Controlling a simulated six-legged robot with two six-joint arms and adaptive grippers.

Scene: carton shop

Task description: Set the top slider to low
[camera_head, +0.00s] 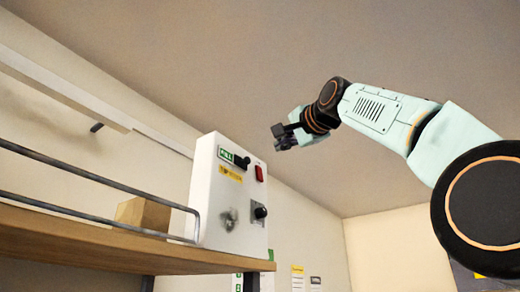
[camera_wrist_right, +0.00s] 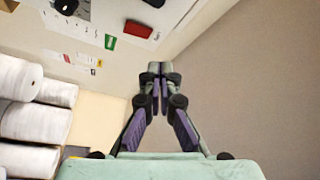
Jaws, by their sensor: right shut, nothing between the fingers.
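A white control box (camera_head: 215,195) stands upright on the shelf in the head view. Near its top is the top slider, a black knob (camera_head: 242,161) at the right end of a green label (camera_head: 226,154). In the right wrist view part of the box (camera_wrist_right: 105,15) shows at the upper left, with a small dark piece at the top edge that may be the slider knob. My right gripper (camera_head: 285,136) is above and right of the box, apart from it. Its fingers (camera_wrist_right: 160,70) are shut and empty. My left gripper is out of view.
The box also carries a red switch (camera_head: 259,173), a lower black knob (camera_head: 260,212) and a silver lock-like part (camera_head: 231,219). A metal rail (camera_head: 90,176) and a cardboard carton (camera_head: 143,214) are at left on the wooden shelf (camera_head: 70,240). White rolls (camera_wrist_right: 35,122) show in the wrist view.

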